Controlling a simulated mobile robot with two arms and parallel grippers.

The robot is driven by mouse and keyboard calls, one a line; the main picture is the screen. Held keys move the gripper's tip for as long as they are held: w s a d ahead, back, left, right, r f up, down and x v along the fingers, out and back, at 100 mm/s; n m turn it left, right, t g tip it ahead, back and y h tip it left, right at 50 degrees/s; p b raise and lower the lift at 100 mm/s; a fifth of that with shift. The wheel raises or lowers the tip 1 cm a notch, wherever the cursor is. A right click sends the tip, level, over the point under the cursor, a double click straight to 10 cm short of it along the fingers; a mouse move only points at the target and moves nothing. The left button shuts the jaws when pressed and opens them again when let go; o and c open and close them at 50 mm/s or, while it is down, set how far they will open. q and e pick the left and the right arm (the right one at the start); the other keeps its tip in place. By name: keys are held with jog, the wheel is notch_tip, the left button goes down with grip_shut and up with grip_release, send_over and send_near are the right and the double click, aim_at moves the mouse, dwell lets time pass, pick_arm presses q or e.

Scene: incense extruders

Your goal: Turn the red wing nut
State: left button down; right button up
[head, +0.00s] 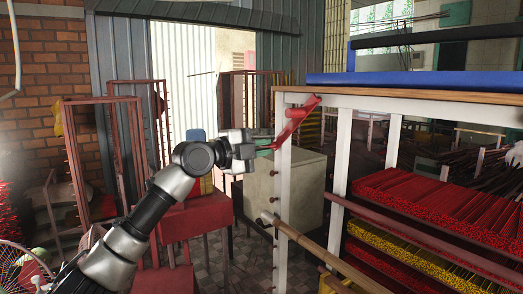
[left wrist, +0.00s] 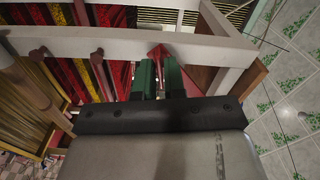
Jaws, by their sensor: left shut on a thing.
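The red wing nut (head: 297,113) is at the upper corner of the white rack frame (head: 284,190). One red wing rises to the upper right, and another part runs down toward my fingers. My left gripper (head: 270,147) reaches in from the left at the post and is shut on the wing nut. In the left wrist view, my green fingers (left wrist: 159,68) close around the red wing nut (left wrist: 160,50), just below the white beam (left wrist: 130,42). The fingers hide part of it. My right gripper is in neither view.
The rack holds red (head: 430,200) and yellow incense bundles on shelves to the right. A wooden bar (head: 320,252) runs low along the rack's front. A pale cabinet (head: 300,190) stands behind the post. Red stools (head: 190,218) and brown racks (head: 125,130) stand at the left.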

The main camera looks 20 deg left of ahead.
pick_arm(q)
jog(key=shift+m, duration=0.6)
jog(key=c, duration=1.2)
grip_release()
jog(key=b+v, duration=0.4)
jog(key=v, duration=0.6)
jog(key=shift+s+a, duration=0.25)
jog(key=shift+s, duration=0.1)
